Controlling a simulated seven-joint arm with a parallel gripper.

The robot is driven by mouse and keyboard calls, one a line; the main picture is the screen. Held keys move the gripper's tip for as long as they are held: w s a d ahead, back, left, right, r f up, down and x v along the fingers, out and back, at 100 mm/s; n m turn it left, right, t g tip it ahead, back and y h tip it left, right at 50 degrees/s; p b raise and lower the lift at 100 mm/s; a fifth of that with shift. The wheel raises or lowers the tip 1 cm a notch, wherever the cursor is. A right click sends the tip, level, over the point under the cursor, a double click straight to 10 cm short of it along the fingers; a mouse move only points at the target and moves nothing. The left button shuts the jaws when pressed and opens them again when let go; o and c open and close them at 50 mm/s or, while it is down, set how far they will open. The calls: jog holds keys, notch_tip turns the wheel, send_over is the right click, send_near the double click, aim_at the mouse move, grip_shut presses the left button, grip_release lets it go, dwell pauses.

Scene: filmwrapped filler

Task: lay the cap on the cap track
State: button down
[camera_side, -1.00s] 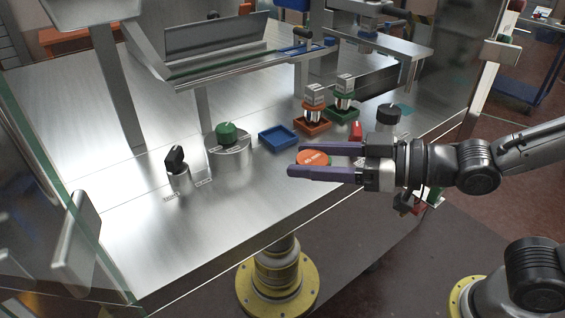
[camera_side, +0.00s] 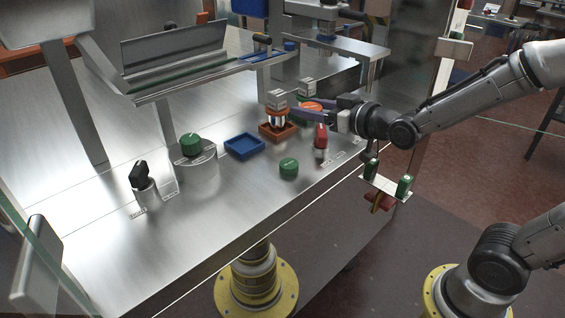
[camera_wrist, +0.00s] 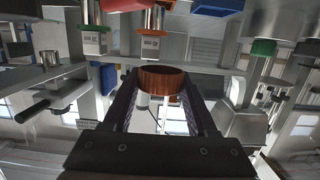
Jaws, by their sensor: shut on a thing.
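The orange cap (camera_side: 312,105) is held between the two fingers of my gripper (camera_side: 309,110), above the back right of the steel bench. In the wrist view the cap (camera_wrist: 161,79) sits between the fingertips (camera_wrist: 160,88), its ribbed side facing the camera. A long raised metal channel (camera_side: 205,75) with a green strip runs along the back left; it looks like the cap track, though I cannot be sure. My gripper and cap are to the right of its right end, apart from it.
A metal-topped filler head stands at an orange tray (camera_side: 278,133); a green tray behind is partly hidden by my gripper. A blue tray (camera_side: 244,146), green cap (camera_side: 289,168), red switch (camera_side: 321,136), green knob (camera_side: 191,145) and black knob (camera_side: 139,175) stand on the bench. The front left is clear.

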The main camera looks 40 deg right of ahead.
aim_at(178, 68)
jog(key=w+d+r+m+h, duration=0.1)
jog(key=w+d+r+h, duration=0.2)
jog(key=r, duration=0.4)
jog(key=w+a+r+n+y, duration=0.2)
jog(key=w+a+r+y, duration=0.2)
jog(key=w+a+r, duration=0.75)
jog(key=shift+y, duration=0.3)
jog(key=w+a+f, duration=0.1)
jog(key=w+f, duration=0.2)
jog(key=w, duration=0.1)
jog(key=w+a+f, duration=0.1)
jog(key=w+f, duration=0.2)
jog(key=w, duration=0.1)
jog(key=w+a+f, duration=0.2)
jog(key=w+f, duration=0.1)
jog(key=w, duration=0.1)
jog(key=shift+w+f, duration=0.35)
jog(key=shift+f, duration=0.05)
jog(key=shift+s+f, duration=0.1)
jog(key=shift+f, duration=1.2)
jog(key=shift+f, duration=0.6)
jog(key=shift+c, duration=1)
grip_release()
jog(key=shift+r, duration=0.15)
